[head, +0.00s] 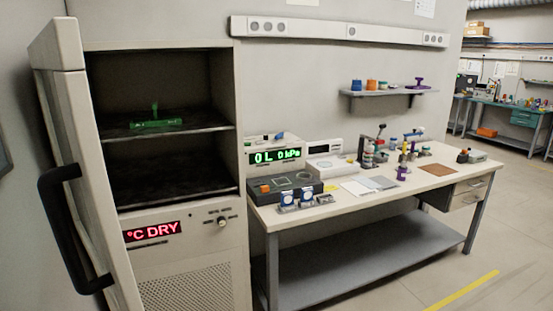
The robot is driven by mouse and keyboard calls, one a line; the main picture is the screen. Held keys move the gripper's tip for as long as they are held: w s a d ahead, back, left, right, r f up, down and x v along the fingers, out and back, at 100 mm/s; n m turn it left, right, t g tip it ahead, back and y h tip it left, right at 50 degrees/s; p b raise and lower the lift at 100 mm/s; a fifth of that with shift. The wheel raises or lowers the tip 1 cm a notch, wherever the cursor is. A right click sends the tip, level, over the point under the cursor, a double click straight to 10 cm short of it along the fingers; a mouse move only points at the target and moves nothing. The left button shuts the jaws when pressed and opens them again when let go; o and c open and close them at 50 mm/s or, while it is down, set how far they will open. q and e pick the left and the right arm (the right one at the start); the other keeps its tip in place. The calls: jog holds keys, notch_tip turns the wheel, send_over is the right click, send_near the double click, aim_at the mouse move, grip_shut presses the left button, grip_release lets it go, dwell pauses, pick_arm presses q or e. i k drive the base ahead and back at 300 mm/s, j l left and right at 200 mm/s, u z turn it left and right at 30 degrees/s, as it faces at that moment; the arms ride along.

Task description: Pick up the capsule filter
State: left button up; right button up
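I cannot tell for certain which object is the capsule filter. Two small blue and white round-faced items, one on the left (287,199) and one on the right (306,196), stand at the front left edge of the workbench (350,205). A small blue and white piece (280,136) lies on top of the unit with the green "0L 0kPa" display (275,157). A purple item (419,82) sits on the wall shelf (388,94) beside blue and orange pieces. Neither of my grippers is in view.
A drying cabinet (170,250) stands at the left with its door (95,180) open; a green item (155,118) lies on its upper shelf. Several small instruments crowd the bench's back and middle. A brown mat (438,170) lies at right. Floor before the bench is clear.

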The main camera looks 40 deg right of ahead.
aim_at(402, 172)
jog(key=z, duration=2.05)
jog(key=i+l+u, duration=0.1)
jog(key=u, duration=0.3)
jog(key=i+l+u, duration=0.15)
jog(key=u, duration=0.25)
jog(key=i+l+u, duration=0.4)
jog(key=i+l, duration=0.15)
jog(key=l, duration=0.35)
jog(key=i+l, duration=0.15)
jog(key=l, duration=0.2)
jog(key=i+l+u, duration=0.1)
jog(key=l, duration=0.25)
jog(key=i+l, duration=0.4)
jog(key=l, duration=0.3)
jog(key=i+l+u, duration=0.1)
jog(key=l, duration=0.3)
